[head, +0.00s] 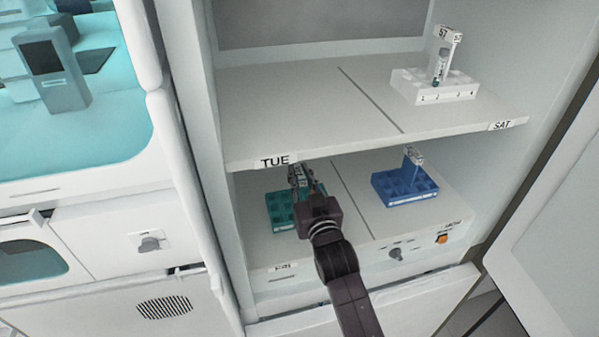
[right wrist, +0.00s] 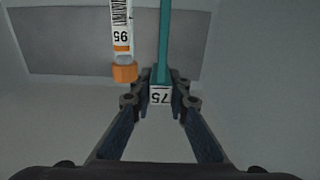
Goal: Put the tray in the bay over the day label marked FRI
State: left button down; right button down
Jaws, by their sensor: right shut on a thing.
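The teal tray (head: 281,211) is in the lower left bay, behind the label that reads FRI (head: 283,267). My right gripper (head: 303,187) reaches into this bay and is shut on the tray's upright handle. In the right wrist view my right gripper (right wrist: 160,92) closes around the handle post (right wrist: 165,45) at a white tag reading 75 (right wrist: 160,96). A tube with an orange cap (right wrist: 124,73) stands beside the post. My gripper and arm hide part of the tray; I cannot tell whether its base touches the shelf. My left gripper is not in view.
A blue tray (head: 405,188) stands in the lower right bay. A white tray (head: 433,92) with a tube and tag stands in the upper right bay, over the SAT label (head: 502,126). The upper left bay, over the TUE label (head: 275,162), is empty. An open door (head: 555,190) is at right.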

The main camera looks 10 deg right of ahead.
jog(key=shift+f, duration=0.4)
dwell(0.3)
jog(key=c, duration=1.8)
grip_release()
jog(key=shift+o, duration=0.2)
jog(key=shift+f, duration=0.1)
jog(key=shift+s, duration=0.15)
jog(key=s, duration=1.1)
jog(key=shift+s+d, duration=0.2)
jog(key=shift+s, duration=0.2)
